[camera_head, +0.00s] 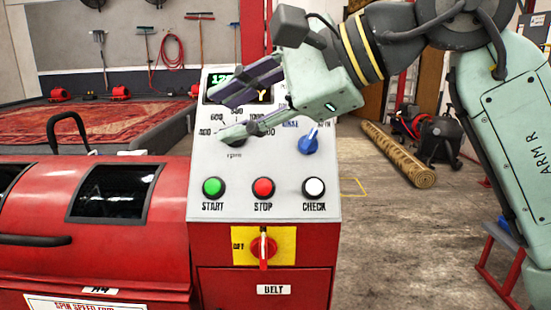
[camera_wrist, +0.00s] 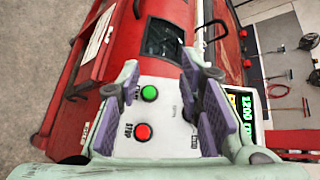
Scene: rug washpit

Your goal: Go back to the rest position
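My gripper (camera_head: 220,115) is open and empty in front of the upper part of the white control panel (camera_head: 235,213). It hides most of the rpm dial and part of the green display (camera_head: 222,80). Below it are the green START button (camera_head: 214,187), red STOP button (camera_head: 263,187) and white CHECK button (camera_head: 314,187). The display (camera_wrist: 247,115) reads about 1200.
The red machine (camera_head: 95,255) with dark windows and a handle fills the left. A red rotary switch (camera_head: 263,248) on a yellow plate is below the panel. A rolled rug (camera_head: 398,154) lies on the floor at right. A patterned rug (camera_head: 75,123) lies behind the machine.

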